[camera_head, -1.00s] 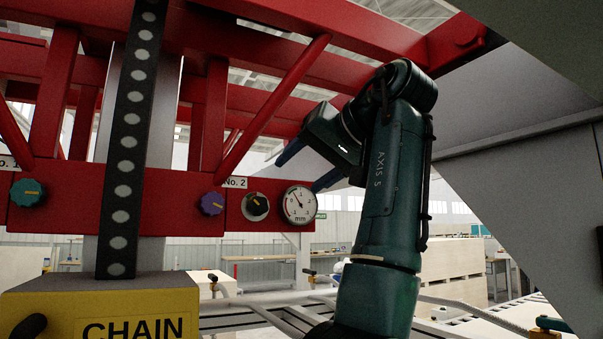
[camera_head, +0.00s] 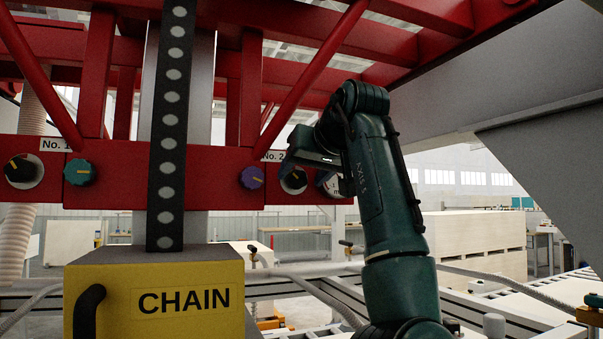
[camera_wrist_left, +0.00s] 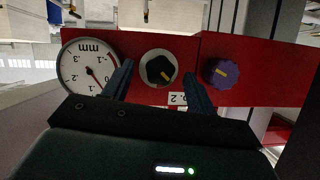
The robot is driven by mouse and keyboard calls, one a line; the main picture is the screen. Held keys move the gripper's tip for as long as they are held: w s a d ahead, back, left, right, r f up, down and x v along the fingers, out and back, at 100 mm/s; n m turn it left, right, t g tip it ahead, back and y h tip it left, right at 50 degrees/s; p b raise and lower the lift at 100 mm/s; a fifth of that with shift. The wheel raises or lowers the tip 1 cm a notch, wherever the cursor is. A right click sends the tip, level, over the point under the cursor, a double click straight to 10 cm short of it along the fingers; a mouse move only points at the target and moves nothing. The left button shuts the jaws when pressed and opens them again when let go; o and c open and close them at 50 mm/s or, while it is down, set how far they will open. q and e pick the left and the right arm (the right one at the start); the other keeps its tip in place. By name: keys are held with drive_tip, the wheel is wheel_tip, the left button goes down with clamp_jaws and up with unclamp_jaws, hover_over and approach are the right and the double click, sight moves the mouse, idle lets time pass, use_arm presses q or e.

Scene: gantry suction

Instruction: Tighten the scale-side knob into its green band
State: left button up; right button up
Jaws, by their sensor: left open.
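The black knob (camera_head: 294,181) with a yellow pointer sits on a pale round dial on the red panel beside the gauge, by the No. 2 label. It also shows in the left wrist view (camera_wrist_left: 160,70), where the picture is upside down. I cannot make out a green band. My left gripper (camera_head: 305,176) is open in front of the panel. In the left wrist view its two dark blue fingers (camera_wrist_left: 159,72) appear on either side of the knob; I cannot tell whether they touch it. The round mm gauge (camera_wrist_left: 88,68) is partly covered by a finger. My right gripper is out of view.
A purple knob (camera_head: 252,177) is close beside the black knob. A teal knob (camera_head: 79,172) and another black knob (camera_head: 20,170) are farther left. A black chain strip (camera_head: 170,130) runs down to the yellow CHAIN box (camera_head: 155,300). Red diagonal braces (camera_head: 315,75) stand above.

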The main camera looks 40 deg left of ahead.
use_arm(q)
drive_tip(key=shift+w+a+f, duration=0.25)
drive_tip(key=shift+a, duration=0.4)
drive_tip(key=shift+c, duration=0.4)
